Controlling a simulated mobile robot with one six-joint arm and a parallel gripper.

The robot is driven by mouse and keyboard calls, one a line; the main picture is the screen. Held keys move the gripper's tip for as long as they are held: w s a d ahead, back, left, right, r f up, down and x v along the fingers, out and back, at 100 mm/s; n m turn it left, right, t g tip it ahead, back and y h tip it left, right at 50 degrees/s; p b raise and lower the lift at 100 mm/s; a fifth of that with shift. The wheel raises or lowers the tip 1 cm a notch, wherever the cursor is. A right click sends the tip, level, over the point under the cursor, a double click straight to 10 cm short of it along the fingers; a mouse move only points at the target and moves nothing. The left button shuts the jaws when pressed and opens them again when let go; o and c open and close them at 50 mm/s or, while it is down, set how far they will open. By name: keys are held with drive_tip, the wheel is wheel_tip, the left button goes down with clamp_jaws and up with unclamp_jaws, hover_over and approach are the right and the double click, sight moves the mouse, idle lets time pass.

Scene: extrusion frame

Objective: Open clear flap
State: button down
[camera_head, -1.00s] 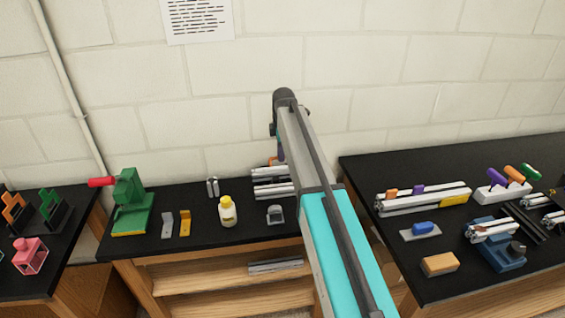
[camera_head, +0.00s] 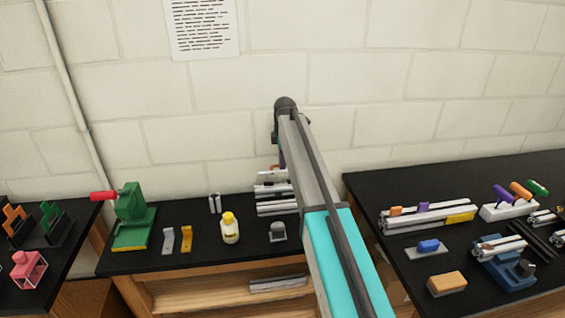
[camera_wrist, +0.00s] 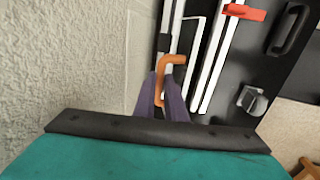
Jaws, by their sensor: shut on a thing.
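In the wrist view, my gripper (camera_wrist: 169,98) has purple fingers, shut on an orange hooked handle (camera_wrist: 176,60). The handle sits beside white and black bars near the wall. A pale, smooth strip (camera_wrist: 140,60) lies left of the handle; I cannot tell whether it is the clear flap or part of the wall. In the head view, my arm hides most of the handle area, and only a small purple part of my gripper (camera_head: 282,158) shows behind it.
Aluminium extrusions (camera_head: 275,208) lie on the middle black bench, with a yellow-capped bottle (camera_head: 230,230) and a green press (camera_head: 132,220) to their left. A right bench holds several extrusions and tools, including a blue vise (camera_head: 505,272). A red piece (camera_wrist: 243,12) shows at the wrist view's top.

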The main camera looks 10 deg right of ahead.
drive_tip(key=c, duration=2.1)
unclamp_jaws()
drive_tip(key=shift+s+f, duration=0.15)
drive_tip(key=shift+f, duration=0.3)
drive_tip(key=shift+o, duration=1.4)
drive_tip(key=shift+w+f, duration=0.1)
drive_tip(key=shift+w, duration=0.2)
drive_tip(key=shift+s+r, duration=0.1)
drive_tip(key=shift+r, duration=0.2)
drive_tip(key=b+v, duration=0.3)
drive_tip(key=v, duration=1)
drive_tip(key=shift+r, duration=0.35)
